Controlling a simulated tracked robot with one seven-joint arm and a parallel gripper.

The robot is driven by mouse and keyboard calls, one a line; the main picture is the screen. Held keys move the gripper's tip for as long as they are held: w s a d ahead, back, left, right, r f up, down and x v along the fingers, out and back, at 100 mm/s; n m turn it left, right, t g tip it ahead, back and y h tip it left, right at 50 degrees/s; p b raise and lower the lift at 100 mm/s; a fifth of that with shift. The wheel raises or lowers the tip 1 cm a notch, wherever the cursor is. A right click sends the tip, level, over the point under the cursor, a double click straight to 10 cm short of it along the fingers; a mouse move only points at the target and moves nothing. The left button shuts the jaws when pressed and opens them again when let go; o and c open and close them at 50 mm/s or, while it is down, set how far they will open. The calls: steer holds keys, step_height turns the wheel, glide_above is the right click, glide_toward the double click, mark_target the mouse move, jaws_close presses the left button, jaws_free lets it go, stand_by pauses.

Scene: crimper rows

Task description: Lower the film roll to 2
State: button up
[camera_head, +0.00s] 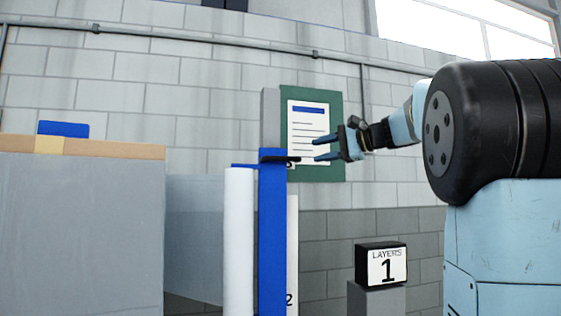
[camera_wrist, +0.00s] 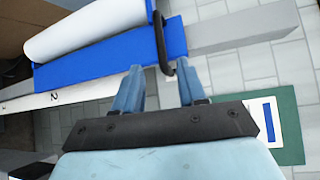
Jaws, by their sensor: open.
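The white film roll (camera_head: 238,240) stands upright beside a blue carriage (camera_head: 272,235) on a grey mast (camera_head: 270,115). A black handle (camera_head: 280,159) sticks out at the carriage's top. My gripper (camera_head: 316,148) is open and empty, just right of the handle. In the wrist view, the handle (camera_wrist: 161,40) reaches toward the gap between my fingertips (camera_wrist: 158,68); contact cannot be told. The roll (camera_wrist: 85,28) and carriage (camera_wrist: 100,58) also show there.
A large grey load (camera_head: 80,230) with a tan top edge stands at left, and a translucent film sheet (camera_head: 195,235) spans between it and the roll. A "LAYERS 1" sign (camera_head: 385,266) sits on a grey post. A green board (camera_head: 335,120) hangs on the wall behind.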

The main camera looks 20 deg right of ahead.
mark_target(284, 158)
steer(key=x, duration=1.3)
steer(key=shift+s+a, duration=0.1)
steer(key=shift+a, duration=0.25)
steer(key=shift+c, duration=0.5)
jaws_close()
steer(key=shift+f, duration=0.1)
